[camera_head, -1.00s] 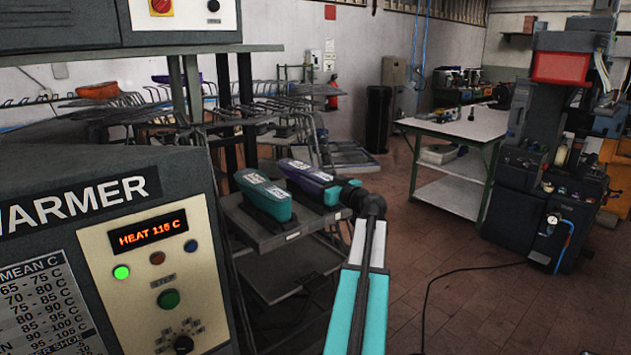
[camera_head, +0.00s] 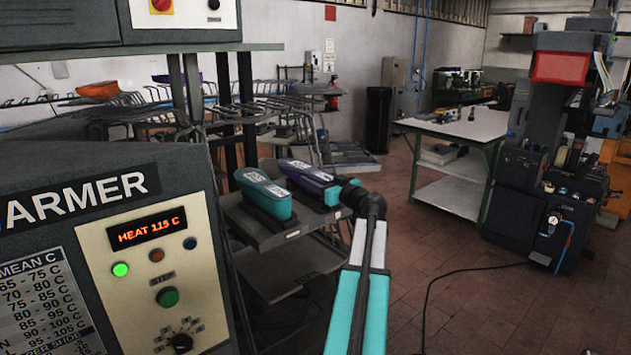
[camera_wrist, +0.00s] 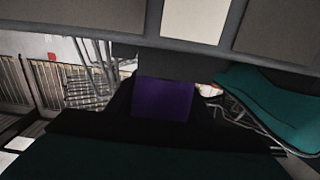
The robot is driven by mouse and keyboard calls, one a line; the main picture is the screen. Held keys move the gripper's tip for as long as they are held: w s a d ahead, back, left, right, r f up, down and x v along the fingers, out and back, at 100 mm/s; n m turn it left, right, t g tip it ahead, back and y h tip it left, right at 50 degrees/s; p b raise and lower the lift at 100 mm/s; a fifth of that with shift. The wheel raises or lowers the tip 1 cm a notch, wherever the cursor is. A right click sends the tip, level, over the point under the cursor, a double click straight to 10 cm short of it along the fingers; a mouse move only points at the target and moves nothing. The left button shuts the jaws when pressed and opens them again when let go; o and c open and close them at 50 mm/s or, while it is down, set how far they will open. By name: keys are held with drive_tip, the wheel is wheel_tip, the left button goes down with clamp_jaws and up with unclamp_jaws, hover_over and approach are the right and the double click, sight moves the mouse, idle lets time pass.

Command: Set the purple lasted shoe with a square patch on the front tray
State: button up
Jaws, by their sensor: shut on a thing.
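The purple lasted shoe (camera_head: 320,192) is at the upper tray (camera_head: 290,236) of a rack, with a pale patch on its top. My gripper (camera_head: 349,188) is shut on its near right end. The shoe looks to be on or just above the tray; I cannot tell if it touches. In the wrist view a purple part of it (camera_wrist: 162,98) shows in the middle between dark parts. A teal shoe (camera_head: 264,195), also with a pale patch, stands close on its left; it shows at the right of the wrist view (camera_wrist: 272,100).
The warmer cabinet (camera_head: 90,200) fills the left side and reads HEAT 115 C. A lower tray (camera_head: 290,268) sits under the shoes. Racks with metal arms stand behind. A white-topped table (camera_head: 460,125) and a press machine (camera_head: 545,170) are at the right.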

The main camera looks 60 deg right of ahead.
drive_tip(key=shift+f, duration=0.1)
drive_tip(key=o, duration=1.7)
drive_tip(key=shift+c, duration=0.2)
drive_tip(key=shift+f, duration=0.1)
drive_tip(key=b+v, duration=0.3)
drive_tip(key=v, duration=1.1)
drive_tip(key=shift+b, duration=0.4)
